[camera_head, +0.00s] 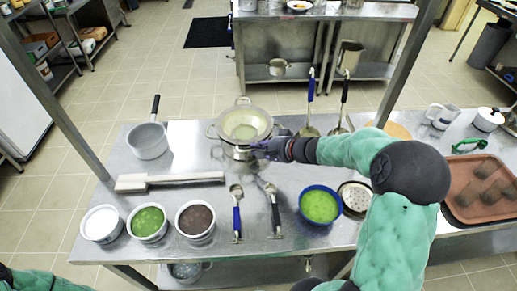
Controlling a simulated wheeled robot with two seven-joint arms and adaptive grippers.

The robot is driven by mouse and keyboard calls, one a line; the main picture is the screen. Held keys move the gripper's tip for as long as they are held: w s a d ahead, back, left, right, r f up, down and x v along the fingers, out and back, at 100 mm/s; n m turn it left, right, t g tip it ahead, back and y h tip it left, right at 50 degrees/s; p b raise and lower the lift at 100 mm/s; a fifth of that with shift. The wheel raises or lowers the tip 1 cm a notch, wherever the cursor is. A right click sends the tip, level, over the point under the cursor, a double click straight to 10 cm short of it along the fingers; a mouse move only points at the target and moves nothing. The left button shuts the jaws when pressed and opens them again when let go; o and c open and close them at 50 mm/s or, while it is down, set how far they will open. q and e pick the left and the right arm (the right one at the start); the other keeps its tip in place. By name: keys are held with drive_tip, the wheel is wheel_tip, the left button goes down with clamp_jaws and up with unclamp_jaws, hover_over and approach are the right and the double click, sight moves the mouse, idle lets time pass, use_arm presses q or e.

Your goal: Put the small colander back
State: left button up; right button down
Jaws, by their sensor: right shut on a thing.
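A pale metal colander (245,117) with two side loop handles sits over a metal pot (236,152) at the back middle of the steel table. It looks level; whether it rests on the pot or hangs just above it I cannot tell. My right gripper (262,149) is at the front right of the colander, shut, apparently on its rim; the fingertips are small and partly dark against the pot. My left gripper is out of view; only a bit of my left arm shows at the lower left corner.
The steel table (270,240) also holds a grey saucepan (148,141), a long bar (170,181), several food containers, ladles and a green-filled blue bowl (319,206). Posts rise at the table's back. Bare steel lies at front middle.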

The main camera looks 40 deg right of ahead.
drive_tip(key=c, duration=1.2)
unclamp_jaws()
drive_tip(key=shift+c, duration=0.2)
drive_tip(key=p+v, duration=0.4)
drive_tip(key=v, duration=0.8)
drive_tip(key=shift+r, duration=0.55)
